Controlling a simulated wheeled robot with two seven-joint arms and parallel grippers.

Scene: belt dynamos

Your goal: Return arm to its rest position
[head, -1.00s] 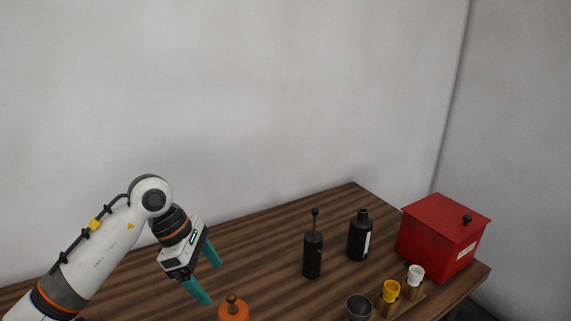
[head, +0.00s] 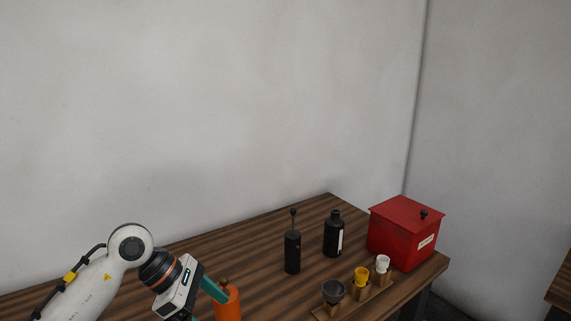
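My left arm comes in from the lower left. Its gripper (head: 208,307) has teal fingers that stand apart, with the lower finger cut off by the bottom edge. The upper finger overlaps the left side of an orange canister (head: 230,304) with a dark knob on top. I cannot tell whether they touch. Nothing is seen held between the fingers. My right gripper is not in view.
On the wooden table (head: 255,244) stand a black grinder with a knobbed rod (head: 292,250), a black bottle (head: 333,236) and a red lidded box (head: 402,236). A wooden rack (head: 352,306) holds grey, yellow and white cups. Another table edge (head: 561,290) shows at right.

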